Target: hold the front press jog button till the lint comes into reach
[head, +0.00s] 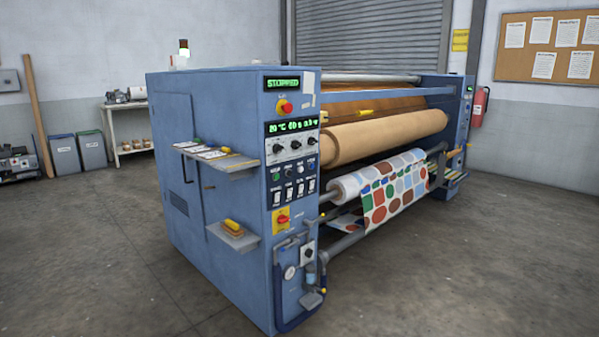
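The blue calender press (215,130) stands in the middle of the head view, with its control panel on the near end. A row of small round buttons on the panel includes a green button (276,176) and a blue button (311,163); I cannot read which is the jog button. A red stop button (285,106) sits higher up, under a green-lit display (283,84) that seems to read stopped. A large tan roller (385,137) spans the machine above a roll of patterned fabric (395,193). I cannot make out any lint. Neither of my grippers is in view.
Two small shelves (232,237) stick out from the press's left side, holding cards and a yellow-topped item. Bins (65,155) and a small table stand at the back left. A fire extinguisher (478,107) hangs at the right. The floor (480,270) in front is clear.

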